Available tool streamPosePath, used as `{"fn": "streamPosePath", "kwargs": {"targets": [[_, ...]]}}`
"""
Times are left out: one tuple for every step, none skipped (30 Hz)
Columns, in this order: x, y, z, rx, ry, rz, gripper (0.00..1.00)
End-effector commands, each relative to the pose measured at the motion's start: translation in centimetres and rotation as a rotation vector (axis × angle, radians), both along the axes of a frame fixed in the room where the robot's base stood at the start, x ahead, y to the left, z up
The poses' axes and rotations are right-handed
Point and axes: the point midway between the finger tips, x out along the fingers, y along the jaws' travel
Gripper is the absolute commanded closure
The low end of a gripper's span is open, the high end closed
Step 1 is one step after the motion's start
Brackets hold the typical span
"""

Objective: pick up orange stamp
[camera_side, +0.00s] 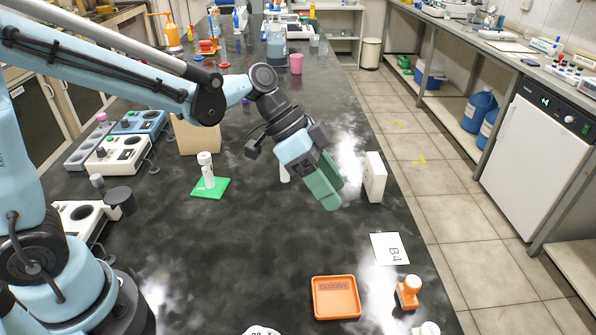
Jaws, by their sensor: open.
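The orange stamp (408,291) stands upright near the right edge of the dark bench, at the lower right of the side view. It has an orange body and a pale knob on top. My gripper (327,189) hangs above the middle of the bench, tilted down to the right, with green fingers. It is open, with nothing seen between its fingers. It is well behind and to the left of the stamp, clear of it.
An orange tray (335,316) lies left of the stamp. A white B4 card (390,248) lies behind the stamp, and a white box (375,177) stands farther back. A pale-topped object (428,328) is cut off in front. A green pad (216,190) holds a white bottle.

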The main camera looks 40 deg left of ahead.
Motion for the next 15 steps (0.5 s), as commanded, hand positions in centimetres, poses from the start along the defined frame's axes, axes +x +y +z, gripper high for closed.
{"fn": "streamPosePath", "kwargs": {"targets": [[0.6,-1.2,-0.5,-0.031,-0.014,-0.072,0.43],[0.8,-1.8,-0.8,-0.051,-0.024,-0.117,0.43],[1.2,-2.7,-1.1,-0.079,-0.040,-0.174,0.43],[1.3,-3.3,-1.4,-0.100,-0.052,-0.217,0.43],[1.5,-3.9,-1.7,-0.122,-0.067,-0.260,0.43],[1.7,-4.7,-2.1,-0.153,-0.086,-0.315,0.43],[1.8,-5.3,-2.5,-0.176,-0.101,-0.355,0.43],[1.9,-5.9,-2.8,-0.199,-0.118,-0.395,0.43],[2.0,-6.5,-3.2,-0.229,-0.139,-0.444,0.43],[2.0,-7.0,-3.5,-0.250,-0.155,-0.477,0.43],[2.1,-7.4,-3.8,-0.269,-0.171,-0.507,0.43],[2.1,-7.8,-4.1,-0.295,-0.190,-0.544,0.43],[2.1,-8.1,-4.3,-0.311,-0.204,-0.567,0.43],[2.0,-8.4,-4.5,-0.326,-0.217,-0.589,0.43],[2.0,-8.7,-4.8,-0.343,-0.230,-0.613,0.43]]}}
